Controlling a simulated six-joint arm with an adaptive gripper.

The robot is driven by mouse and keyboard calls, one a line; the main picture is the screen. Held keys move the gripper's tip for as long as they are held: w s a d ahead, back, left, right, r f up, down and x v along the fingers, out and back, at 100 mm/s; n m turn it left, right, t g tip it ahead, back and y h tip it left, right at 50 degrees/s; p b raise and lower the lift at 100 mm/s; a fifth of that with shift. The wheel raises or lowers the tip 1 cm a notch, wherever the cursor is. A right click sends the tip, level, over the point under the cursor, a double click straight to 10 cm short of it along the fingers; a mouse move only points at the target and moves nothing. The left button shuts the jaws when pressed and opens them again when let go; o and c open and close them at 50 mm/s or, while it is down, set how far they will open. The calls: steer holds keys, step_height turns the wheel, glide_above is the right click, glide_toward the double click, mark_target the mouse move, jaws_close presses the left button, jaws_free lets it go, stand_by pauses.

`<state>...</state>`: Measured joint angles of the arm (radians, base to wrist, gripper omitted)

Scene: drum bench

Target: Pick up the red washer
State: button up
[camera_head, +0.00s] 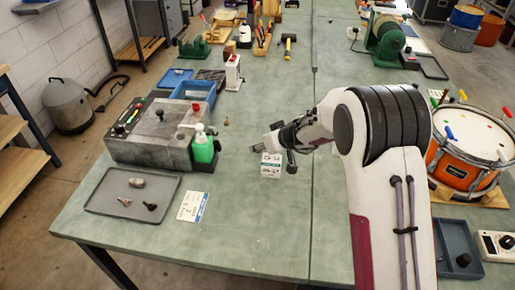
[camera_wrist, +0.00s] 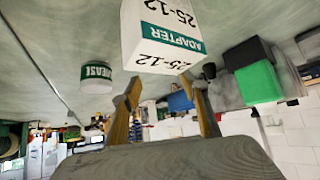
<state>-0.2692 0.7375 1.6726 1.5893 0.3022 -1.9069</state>
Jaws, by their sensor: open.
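I cannot pick out a red washer for sure in either view. Small coloured spots, some reddish, lie on the white head of the orange drum (camera_head: 472,140) at the right, too small to tell apart. My gripper (camera_head: 262,147) is over the middle of the green bench (camera_head: 255,215), just beside a white adapter box (camera_head: 271,168). In the wrist view my gripper (camera_wrist: 167,108) has its two fingers spread apart with nothing between their tips. The adapter box (camera_wrist: 160,40) is close beyond them, and a white grease tub (camera_wrist: 96,80) stands to its left.
A blue tray (camera_head: 458,238) and a meter (camera_head: 497,245) are right of my arm. The front-middle bench is clear.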

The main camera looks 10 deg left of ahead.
steer(key=shift+d+x, duration=0.15)
steer(key=shift+x, duration=0.65)
steer(key=shift+d+x, duration=0.15)
steer(key=shift+x, duration=1.7)
steer(key=c, duration=0.7)
